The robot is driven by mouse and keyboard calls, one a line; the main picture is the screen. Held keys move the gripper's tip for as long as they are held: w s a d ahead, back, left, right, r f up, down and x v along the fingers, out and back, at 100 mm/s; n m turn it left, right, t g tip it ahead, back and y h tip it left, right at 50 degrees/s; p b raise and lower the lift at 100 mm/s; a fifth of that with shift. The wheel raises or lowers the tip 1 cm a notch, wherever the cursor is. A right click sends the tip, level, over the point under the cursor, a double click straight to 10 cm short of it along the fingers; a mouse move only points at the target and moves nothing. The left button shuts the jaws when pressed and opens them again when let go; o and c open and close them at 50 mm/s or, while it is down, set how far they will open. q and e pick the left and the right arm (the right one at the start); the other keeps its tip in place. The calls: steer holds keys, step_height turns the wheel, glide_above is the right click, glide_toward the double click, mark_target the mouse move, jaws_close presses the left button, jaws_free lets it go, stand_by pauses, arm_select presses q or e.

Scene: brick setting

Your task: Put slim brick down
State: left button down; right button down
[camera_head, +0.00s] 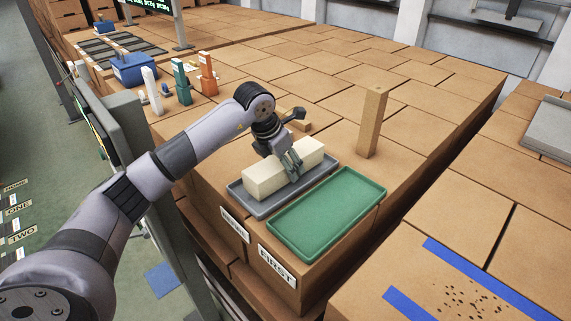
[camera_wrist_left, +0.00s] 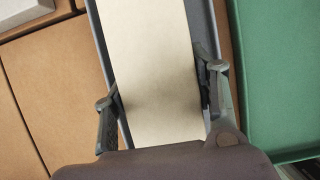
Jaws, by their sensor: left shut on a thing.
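The slim brick (camera_head: 268,178) is a long cream block lying flat in or just over the grey tray (camera_head: 240,193); I cannot tell whether it touches the tray floor. My left gripper (camera_head: 293,166) reaches down over it, and its fingers are shut on the brick's two long sides. In the left wrist view the brick (camera_wrist_left: 160,50) runs lengthwise between the fingers of my left gripper (camera_wrist_left: 162,92), with a strip of grey tray on each side. The fingers hide part of the brick. My right gripper is not in view.
An empty green tray (camera_head: 325,212) lies right beside the grey tray, above a "FIRST" label (camera_head: 277,266). A tall brown block (camera_head: 373,120) stands upright behind it. White, green and orange pieces (camera_head: 207,74) and a blue box (camera_head: 134,69) stand further back left.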

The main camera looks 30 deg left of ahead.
arm_select(q)
steer(key=shift+f, duration=0.45)
steer(key=c, duration=1)
jaws_free()
steer(key=shift+f, duration=0.1)
steer(key=shift+c, duration=0.2)
steer(key=o, duration=0.4)
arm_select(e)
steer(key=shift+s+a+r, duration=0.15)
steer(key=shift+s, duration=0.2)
arm_select(q)
steer(key=b+v, duration=0.3)
steer(key=v, duration=0.8)
steer(key=shift+s, duration=0.1)
steer(key=shift+s+a+r, duration=0.1)
steer(key=shift+s+r, duration=0.05)
steer(key=shift+r, duration=0.35)
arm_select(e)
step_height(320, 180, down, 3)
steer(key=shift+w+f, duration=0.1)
